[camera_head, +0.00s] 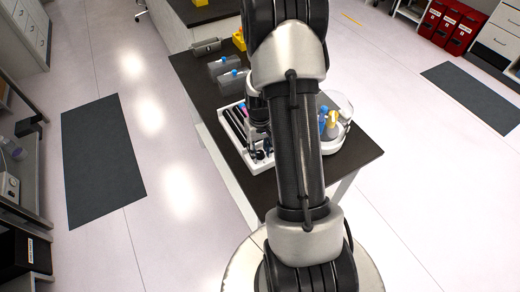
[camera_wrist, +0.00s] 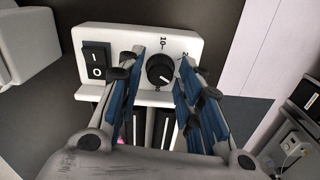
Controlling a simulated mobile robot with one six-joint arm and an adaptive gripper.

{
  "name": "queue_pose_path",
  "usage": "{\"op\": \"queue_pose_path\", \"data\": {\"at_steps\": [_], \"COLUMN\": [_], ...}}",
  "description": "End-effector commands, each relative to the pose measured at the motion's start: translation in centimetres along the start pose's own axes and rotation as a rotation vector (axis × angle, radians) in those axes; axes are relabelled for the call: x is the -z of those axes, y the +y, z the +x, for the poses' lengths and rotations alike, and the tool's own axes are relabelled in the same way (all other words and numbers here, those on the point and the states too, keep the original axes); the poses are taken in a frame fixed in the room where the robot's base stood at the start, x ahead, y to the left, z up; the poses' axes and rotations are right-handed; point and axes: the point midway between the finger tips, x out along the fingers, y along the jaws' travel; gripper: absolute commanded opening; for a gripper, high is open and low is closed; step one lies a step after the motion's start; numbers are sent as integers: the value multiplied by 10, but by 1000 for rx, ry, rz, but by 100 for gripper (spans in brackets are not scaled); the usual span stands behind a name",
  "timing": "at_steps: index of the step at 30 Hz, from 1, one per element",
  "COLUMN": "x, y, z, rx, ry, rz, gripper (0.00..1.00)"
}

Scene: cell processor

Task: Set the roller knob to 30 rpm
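In the wrist view, the roller knob (camera_wrist: 161,70) is a round black dial with a white pointer line, on the white front panel (camera_wrist: 187,39) of the roller device. A "10" mark shows above the knob, and a partly hidden "2" mark is to its right. The pointer line points toward the lower right in the picture. A black rocker switch (camera_wrist: 96,62) marked I and O is left of the knob. My gripper (camera_wrist: 155,78) is open, its blue-padded fingers on either side of the knob, with a gap visible.
In the head view, the device stands on a dark table (camera_head: 352,158). Grey bottles with blue caps (camera_head: 232,80) stand behind it. A round white machine with coloured tubes (camera_head: 340,122) stands to the right. Open floor (camera_head: 180,180) lies left of the table.

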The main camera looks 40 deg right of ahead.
Motion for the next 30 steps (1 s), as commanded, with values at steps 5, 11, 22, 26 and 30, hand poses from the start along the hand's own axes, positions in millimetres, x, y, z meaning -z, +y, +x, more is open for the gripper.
{"op": "queue_pose_path", "data": {"at_steps": [5, 11, 22, 26, 30], "x": [0, 1, 1, 1, 0], "y": [0, 0, 0, 0, 0], "z": [0, -18, -94, -111, -119], "rx": [0, -1, -1, -1, 0], "ry": [-1, 4, 3, 3, 1], "rz": [0, 0, 0, 0, 0], "gripper": [33, 33, 33, 33, 33]}}
